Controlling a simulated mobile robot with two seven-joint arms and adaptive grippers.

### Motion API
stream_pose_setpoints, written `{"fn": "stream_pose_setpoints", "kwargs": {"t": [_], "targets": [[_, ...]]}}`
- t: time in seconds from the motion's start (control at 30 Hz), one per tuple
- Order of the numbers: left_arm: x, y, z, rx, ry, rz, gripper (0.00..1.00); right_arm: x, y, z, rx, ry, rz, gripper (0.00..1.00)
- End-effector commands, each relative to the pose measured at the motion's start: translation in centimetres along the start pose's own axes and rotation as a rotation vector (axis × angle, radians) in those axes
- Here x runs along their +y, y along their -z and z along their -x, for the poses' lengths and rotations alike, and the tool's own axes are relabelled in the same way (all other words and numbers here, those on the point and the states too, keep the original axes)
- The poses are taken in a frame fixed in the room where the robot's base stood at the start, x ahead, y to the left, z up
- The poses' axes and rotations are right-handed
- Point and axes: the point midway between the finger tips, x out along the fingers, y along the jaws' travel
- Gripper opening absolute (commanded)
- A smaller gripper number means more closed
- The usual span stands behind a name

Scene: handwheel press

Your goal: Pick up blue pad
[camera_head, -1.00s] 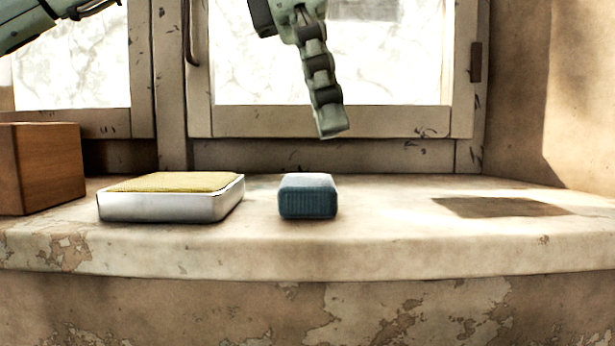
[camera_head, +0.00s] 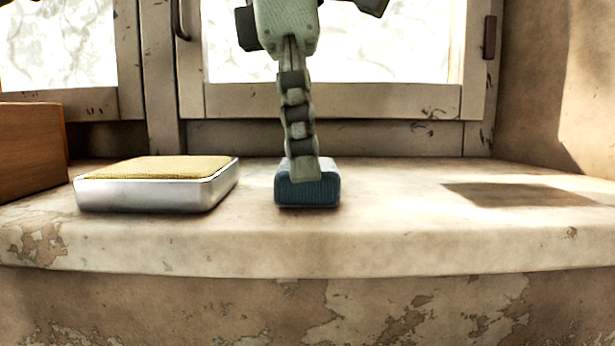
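The blue pad (camera_head: 323,187), a small dark-blue block with rounded edges, lies on the stone sill right of the middle tray. My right gripper (camera_head: 304,172) hangs from above, seen edge-on. Its near segmented finger overlaps the pad's top and upper front in the picture. The other finger is hidden behind it, so I cannot tell whether it is open or touching the pad. My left gripper is out of view.
A silver tray with a yellow pad (camera_head: 160,168) sits to the left on the sill (camera_head: 420,235). A brown wooden box (camera_head: 30,150) stands at the far left. A window frame (camera_head: 400,100) rises behind. The sill to the right is clear, with a shadow.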

Motion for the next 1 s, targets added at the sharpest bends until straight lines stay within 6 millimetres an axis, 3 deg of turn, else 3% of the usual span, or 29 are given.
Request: {"fn": "stream_pose_setpoints", "kwargs": {"t": [0.1,0.5,0.83,1.0], "targets": [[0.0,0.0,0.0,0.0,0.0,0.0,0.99,0.3,0.2,-0.1,0.001,-0.005,0.003,0.4],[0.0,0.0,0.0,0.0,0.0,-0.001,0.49,1.0,0.4,0.0,0.004,-0.015,0.01,0.4],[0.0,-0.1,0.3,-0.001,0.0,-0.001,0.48,0.8,-0.1,0.0,-0.003,-0.011,0.009,0.4],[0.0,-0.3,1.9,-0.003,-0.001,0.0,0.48,0.3,-0.1,0.1,-0.007,-0.004,0.003,0.4]]}}
